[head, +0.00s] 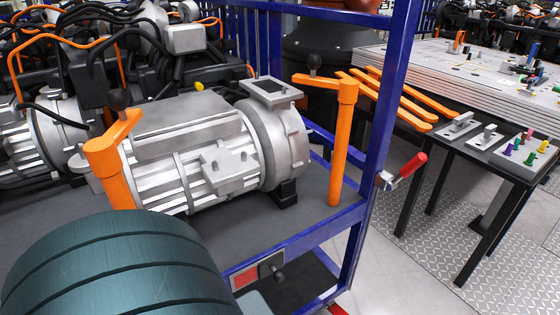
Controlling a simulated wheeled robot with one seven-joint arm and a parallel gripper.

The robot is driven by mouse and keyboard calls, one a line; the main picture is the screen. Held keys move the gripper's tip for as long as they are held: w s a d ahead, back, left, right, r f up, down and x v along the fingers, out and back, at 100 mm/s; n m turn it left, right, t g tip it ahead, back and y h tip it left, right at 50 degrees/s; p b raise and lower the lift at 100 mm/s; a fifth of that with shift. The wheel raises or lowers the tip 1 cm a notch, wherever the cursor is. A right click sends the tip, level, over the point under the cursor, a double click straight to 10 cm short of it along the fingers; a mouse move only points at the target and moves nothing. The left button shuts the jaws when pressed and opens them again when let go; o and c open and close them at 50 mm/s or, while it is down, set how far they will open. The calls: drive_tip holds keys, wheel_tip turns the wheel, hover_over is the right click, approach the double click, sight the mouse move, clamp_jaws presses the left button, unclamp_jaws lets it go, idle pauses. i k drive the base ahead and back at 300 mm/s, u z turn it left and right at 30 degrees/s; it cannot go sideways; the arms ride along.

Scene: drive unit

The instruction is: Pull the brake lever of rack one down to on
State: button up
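The blue rack (378,130) carries a grey electric motor (195,150) on its dark shelf. A lever with a red grip (411,164) and a metal bracket sits on the outer side of the rack's front right post. Its red grip points up and to the right, away from the post. A small plate with a red field and a dark knob (278,272) is on the rack's front rail. A red piece (337,310) shows at the bottom edge, mostly cut off. I cannot tell for sure which is the brake lever. My gripper is not in view.
Orange clamp arms (341,140) stand on both sides of the motor. A black-legged table (450,140) with orange bars and small coloured pegs stands at the right. Floor (400,270) is clear between rack and table. A large teal ribbed shape fills the lower left.

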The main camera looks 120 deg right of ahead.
sight(420, 159)
drive_tip(key=u, duration=0.1)
drive_tip(key=i, duration=0.25)
drive_tip(key=z, duration=5.55)
drive_tip(key=i, duration=0.5)
drive_tip(key=z, duration=0.05)
drive_tip(key=k, duration=0.55)
drive_tip(key=z, duration=0.65)
drive_tip(key=i, duration=0.8)
drive_tip(key=z, duration=0.25)
